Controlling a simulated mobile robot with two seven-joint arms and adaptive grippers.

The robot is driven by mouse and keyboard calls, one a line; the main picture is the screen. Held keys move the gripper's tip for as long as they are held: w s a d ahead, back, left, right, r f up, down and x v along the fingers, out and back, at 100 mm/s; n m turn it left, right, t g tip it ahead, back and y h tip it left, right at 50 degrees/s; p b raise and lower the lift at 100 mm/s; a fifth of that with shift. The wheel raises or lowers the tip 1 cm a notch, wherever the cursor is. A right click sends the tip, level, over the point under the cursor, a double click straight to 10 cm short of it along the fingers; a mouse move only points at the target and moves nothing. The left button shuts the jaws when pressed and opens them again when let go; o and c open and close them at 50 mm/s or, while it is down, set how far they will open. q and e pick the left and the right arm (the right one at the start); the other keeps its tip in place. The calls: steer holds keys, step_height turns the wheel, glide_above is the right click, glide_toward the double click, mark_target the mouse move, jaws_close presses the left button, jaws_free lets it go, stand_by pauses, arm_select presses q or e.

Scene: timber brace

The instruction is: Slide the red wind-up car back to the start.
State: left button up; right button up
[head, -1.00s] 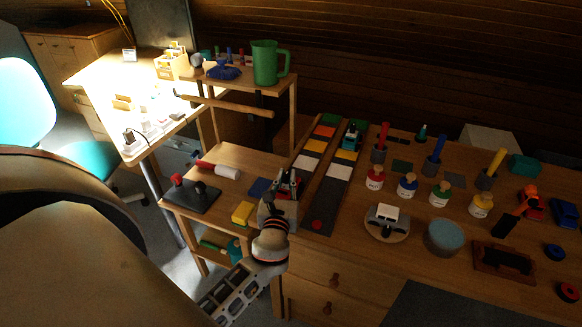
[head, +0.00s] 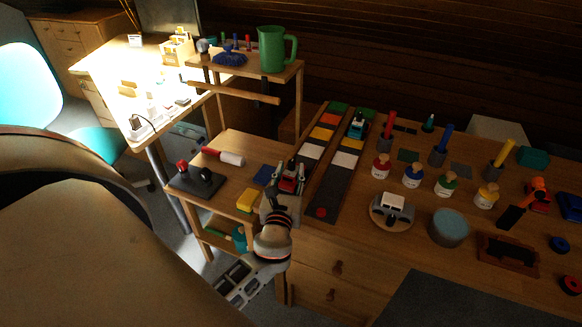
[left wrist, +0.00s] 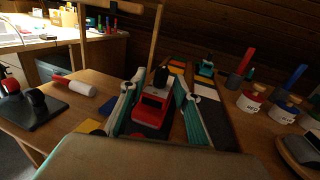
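The red wind-up car (head: 288,184) sits on the dark near part of the left lane (head: 312,152) of a track with coloured bands. In the left wrist view the red car (left wrist: 152,108) lies between the two fingers, with a dark knob-like piece behind its cab. My left gripper (head: 286,180) is low around the car, fingers apart on either side; narrow gaps seem to show beside it. A teal car (head: 357,126) stands near the far end of the right lane (head: 332,185). My right gripper does not show.
A yellow block (head: 250,199) and a blue block (head: 265,174) lie left of the track. A red button (head: 320,212) is at the right lane's near end. A shelf with a green jug (head: 272,49) stands behind left. Several paint pots and a round stand (head: 391,212) lie right.

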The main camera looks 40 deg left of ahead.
arm_select(q)
steer(key=v, duration=0.9)
steer(key=shift+s+d, duration=0.2)
steer(key=shift+s, duration=0.15)
steer(key=s+a+f+n+g, duration=0.3)
steer(key=s+a+n+g, duration=0.25)
steer(key=n, duration=0.75)
steer(key=s+d+f+n+g+h, duration=0.3)
steer(key=s+f+n+g+h, duration=0.1)
steer(key=s+n, duration=0.5)
steer(key=w+d+f+n+t+h, duration=0.1)
steer(key=d+f+n+t+h, duration=0.1)
steer(key=d+f, duration=0.5)
steer(key=w+d+f+n+t+h, duration=0.1)
steer(key=d+f+n+t+h, duration=0.1)
steer(key=d+f+h, duration=0.3)
steer(key=d+f, duration=0.2)
steer(key=d, duration=0.2)
steer(key=shift+w+d+f, duration=0.2)
steer(key=shift+w+d, duration=0.05)
steer(key=shift+d, duration=0.1)
